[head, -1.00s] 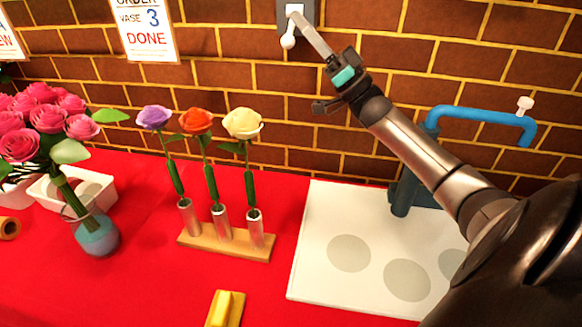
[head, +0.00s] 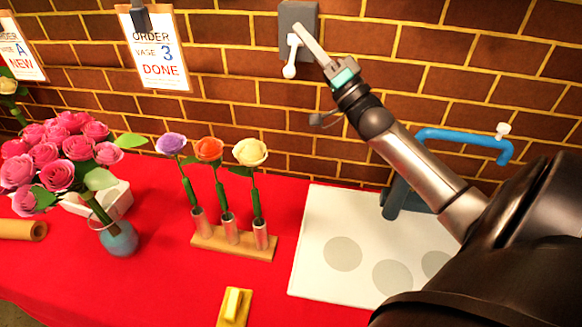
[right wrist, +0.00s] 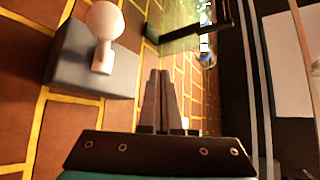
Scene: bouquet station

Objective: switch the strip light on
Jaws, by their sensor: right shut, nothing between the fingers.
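The light switch is a grey box (head: 297,22) on the brick wall with a white lever that ends in a round knob (head: 289,71). In the head view the lever hangs down. My right gripper (head: 303,32) is shut and empty, with its fingertips at the box, close to the lever's upper end. In the right wrist view the knob (right wrist: 104,20) and the grey box (right wrist: 92,62) are left of the shut fingers (right wrist: 159,85), with a gap in the picture. I cannot tell whether the fingers touch the box. My left gripper is not in view. No strip light is clearly visible.
Order cards (head: 155,50) hang on the wall to the left. A wooden stand (head: 232,243) holds three flowers on the red table (head: 150,285). A vase (head: 119,239) of pink roses stands left. A white mat (head: 330,220) and a blue pipe (head: 455,135) are at the right.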

